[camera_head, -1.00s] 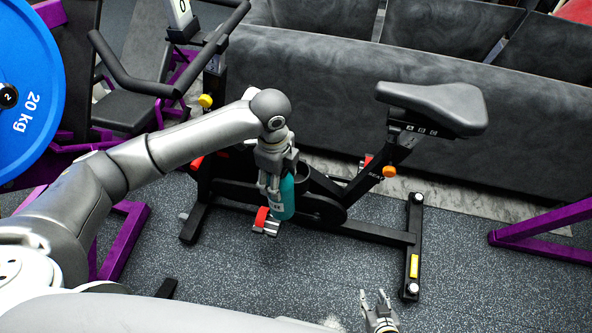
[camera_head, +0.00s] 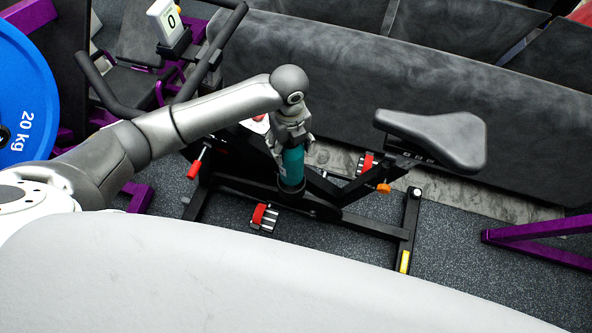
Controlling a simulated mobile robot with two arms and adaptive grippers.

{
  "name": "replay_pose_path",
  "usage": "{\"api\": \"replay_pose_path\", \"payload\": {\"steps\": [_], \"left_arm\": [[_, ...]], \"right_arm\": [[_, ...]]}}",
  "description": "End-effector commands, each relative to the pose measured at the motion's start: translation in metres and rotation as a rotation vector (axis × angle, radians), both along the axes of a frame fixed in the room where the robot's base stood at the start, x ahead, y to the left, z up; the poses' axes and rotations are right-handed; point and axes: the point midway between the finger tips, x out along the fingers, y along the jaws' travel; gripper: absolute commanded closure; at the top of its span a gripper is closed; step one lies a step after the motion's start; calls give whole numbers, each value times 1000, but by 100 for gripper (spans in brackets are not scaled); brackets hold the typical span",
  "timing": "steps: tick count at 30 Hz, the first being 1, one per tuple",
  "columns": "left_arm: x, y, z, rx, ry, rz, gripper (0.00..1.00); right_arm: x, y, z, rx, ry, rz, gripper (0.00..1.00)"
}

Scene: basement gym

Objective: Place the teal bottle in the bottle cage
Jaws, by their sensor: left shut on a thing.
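The teal bottle (camera_head: 292,167) is upright over the middle of the black exercise bike's frame. My left gripper (camera_head: 292,142) is shut on the upper part of the bottle and points down. The black bottle cage (camera_head: 291,188) shows as a dark rim around the bottle's lower end. The bottle's bottom appears to be inside the cage, but how deep it sits is hidden. My right gripper is out of view.
The bike's seat (camera_head: 437,138) is to the right and its handlebar (camera_head: 105,90) to the upper left. A red-strapped pedal (camera_head: 264,217) is below the bottle. A blue 20 kg plate (camera_head: 28,95) is at the left.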

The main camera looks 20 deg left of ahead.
Motion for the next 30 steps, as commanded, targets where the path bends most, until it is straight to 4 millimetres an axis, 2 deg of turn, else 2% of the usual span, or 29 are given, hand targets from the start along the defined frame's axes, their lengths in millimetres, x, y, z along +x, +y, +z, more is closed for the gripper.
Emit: {"api": "replay_pose_path", "payload": {"steps": [7, 14, 18, 22, 30], "left_arm": [[-2, 0, -44, 1, 6, -1, 78], [-2, -1, -68, 0, 4, -2, 78], [-3, 0, -89, 2, 5, -1, 78], [-2, 0, -98, 1, 2, -2, 78], [-2, 0, -99, 1, 2, -2, 78]], "right_arm": [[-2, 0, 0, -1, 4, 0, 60], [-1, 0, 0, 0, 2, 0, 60], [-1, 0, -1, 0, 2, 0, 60], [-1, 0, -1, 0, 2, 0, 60], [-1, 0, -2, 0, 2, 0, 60]]}}
